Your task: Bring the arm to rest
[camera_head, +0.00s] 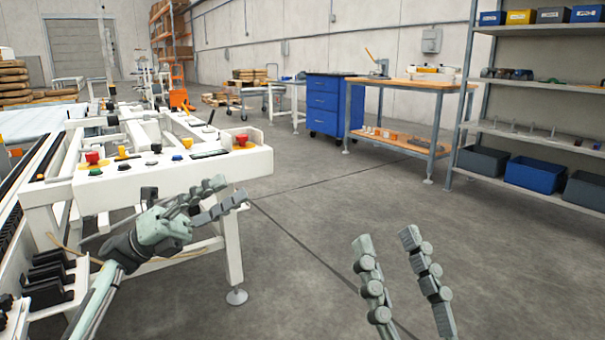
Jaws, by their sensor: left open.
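My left gripper (232,191) comes in from the left on its pale green arm (98,296). Its two grey fingers are apart and point right, with nothing between them. It shows in front of the near side of the white control panel (190,172). I cannot tell whether it touches the panel. My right gripper (386,240) stands at the bottom middle, fingers pointing up. Its two fingers are wide apart with only bare floor behind them. Its wrist and arm are below the picture's edge.
The white machine with red buttons fills the left, its leg (232,250) near my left gripper. A blue drawer cabinet (323,105) and a workbench (412,88) stand at the back. Metal shelves with bins (536,172) stand at the right. The grey floor (330,200) between is clear.

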